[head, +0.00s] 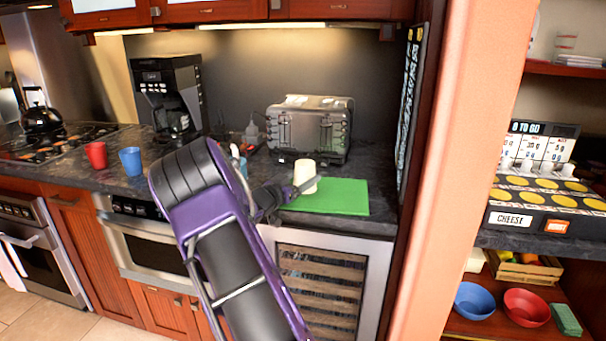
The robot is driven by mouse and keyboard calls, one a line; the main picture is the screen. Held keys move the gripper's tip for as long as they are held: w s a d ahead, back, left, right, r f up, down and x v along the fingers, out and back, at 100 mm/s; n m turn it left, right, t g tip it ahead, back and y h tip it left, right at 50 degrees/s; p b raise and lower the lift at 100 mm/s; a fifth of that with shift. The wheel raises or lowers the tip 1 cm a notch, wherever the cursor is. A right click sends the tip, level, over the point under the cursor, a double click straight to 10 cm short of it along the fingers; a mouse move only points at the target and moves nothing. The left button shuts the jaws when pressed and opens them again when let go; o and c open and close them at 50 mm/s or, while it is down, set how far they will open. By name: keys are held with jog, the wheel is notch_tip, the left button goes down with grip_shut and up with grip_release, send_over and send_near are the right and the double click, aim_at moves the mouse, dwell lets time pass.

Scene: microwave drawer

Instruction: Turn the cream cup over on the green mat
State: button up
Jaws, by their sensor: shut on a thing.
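The cream cup (305,174) is at the left part of the green mat (345,198) on the dark counter. My gripper (288,190) reaches in from the left and is shut on the cup's side. The cup looks roughly upright with a slight tilt. I cannot tell whether its mouth faces up or down, or whether its base touches the mat. My purple and black arm (215,215) crosses the front of the counter and hides part of it.
A black toaster-like case (308,128) stands behind the mat. A red cup (96,155) and a blue cup (131,161) stand left of my arm, near a coffee maker (168,95). An orange post (462,150) borders the counter on the right. The mat's right part is clear.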

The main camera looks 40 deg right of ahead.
jog(key=o, duration=1.3)
jog(key=shift+c, duration=0.2)
jog(key=shift+a, duration=0.1)
jog(key=v, duration=1.7)
jog(key=shift+s, duration=0.2)
